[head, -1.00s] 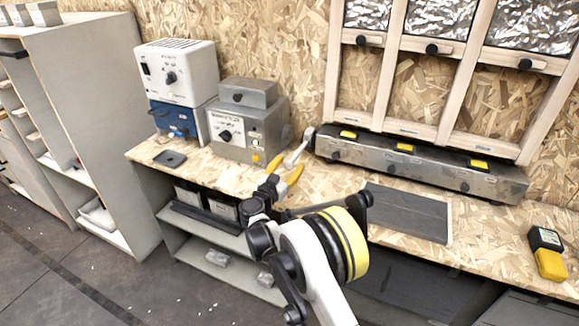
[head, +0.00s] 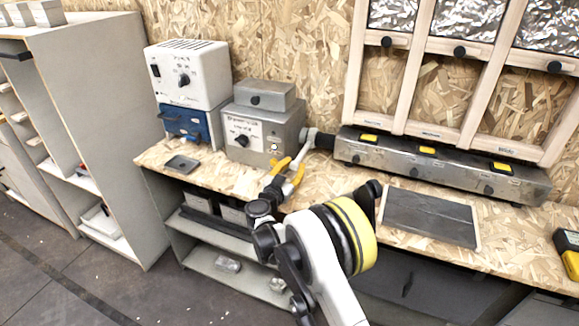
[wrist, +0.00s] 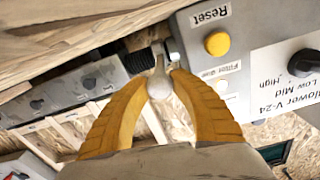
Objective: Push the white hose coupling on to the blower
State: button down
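The blower (head: 240,152) is a grey metal box with a dial on the bench, and its labelled front shows in the wrist view (wrist: 246,85). The white hose coupling (head: 307,139) is at its right side, on the end of a short black hose. In the wrist view the coupling (wrist: 160,87) sits between the yellow fingertips of my gripper (wrist: 160,75), with the ribbed hose on its left and the blower on its right. My gripper (head: 291,167) appears shut on it. The coupling's far end is close against the blower's side; whether it is seated on a port is hidden.
A long metal manifold (head: 440,167) with yellow labels stands right of the blower. A white unit (head: 187,75) on a blue box (head: 185,122) is to the left. A dark flat panel (head: 430,215) lies on the bench at the right.

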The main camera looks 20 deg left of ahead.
jog(key=shift+a+r, duration=0.1)
jog(key=shift+a, duration=0.1)
jog(key=c, duration=1.1)
grip_release()
jog(key=shift+s+a, duration=0.1)
jog(key=shift+s, duration=0.05)
jog(key=shift+o, duration=0.2)
jog(key=s, duration=1.2)
jog(key=shift+a, duration=0.35)
